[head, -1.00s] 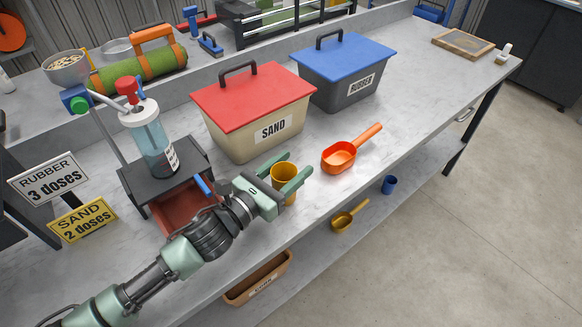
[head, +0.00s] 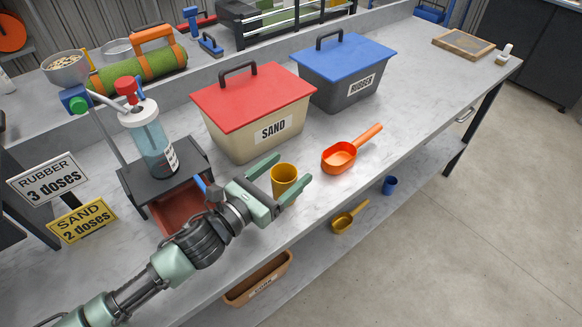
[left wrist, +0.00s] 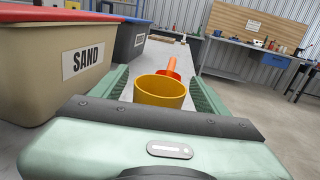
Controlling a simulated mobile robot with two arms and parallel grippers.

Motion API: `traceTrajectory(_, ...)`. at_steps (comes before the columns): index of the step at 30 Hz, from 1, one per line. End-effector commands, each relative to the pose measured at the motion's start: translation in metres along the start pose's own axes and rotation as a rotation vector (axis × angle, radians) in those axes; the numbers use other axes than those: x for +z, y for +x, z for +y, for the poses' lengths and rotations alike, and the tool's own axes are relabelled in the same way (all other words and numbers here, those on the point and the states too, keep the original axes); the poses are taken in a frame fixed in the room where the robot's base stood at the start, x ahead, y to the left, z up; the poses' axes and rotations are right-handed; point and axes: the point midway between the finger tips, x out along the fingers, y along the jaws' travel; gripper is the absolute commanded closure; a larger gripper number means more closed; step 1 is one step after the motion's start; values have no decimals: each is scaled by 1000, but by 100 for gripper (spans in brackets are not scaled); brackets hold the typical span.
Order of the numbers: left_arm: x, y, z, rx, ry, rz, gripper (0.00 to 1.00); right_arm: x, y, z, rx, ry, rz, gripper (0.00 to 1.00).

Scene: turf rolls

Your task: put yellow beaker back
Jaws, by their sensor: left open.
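The yellow beaker (head: 284,178) stands upright on the grey workbench, in front of the sand bin. My left gripper (head: 284,179) is open, with one finger on each side of the beaker. In the left wrist view the beaker (left wrist: 161,91) sits between the two green fingers (left wrist: 160,90), with a visible gap on its left; contact on its right is hard to tell. The beaker looks empty inside. My right gripper is not in view.
An orange scoop (head: 340,156) lies just right of the beaker. The sand bin (head: 255,115) with a red lid and the rubber bin (head: 345,75) with a blue lid stand behind. A dispenser stand (head: 165,172) is on the left. A blue beaker (head: 389,185) and a yellow scoop (head: 345,220) are on the lower shelf.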

Motion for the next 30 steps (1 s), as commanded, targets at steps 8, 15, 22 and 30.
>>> traceTrajectory(8,-4,-63,0,0,1,3,25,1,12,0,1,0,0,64)
traceTrajectory(15,-2,-96,0,0,1,1,25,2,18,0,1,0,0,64)
traceTrajectory(22,1,-102,0,-1,1,-2,25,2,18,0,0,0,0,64)
traceTrajectory(30,0,-101,0,-1,1,-1,25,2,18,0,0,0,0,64)
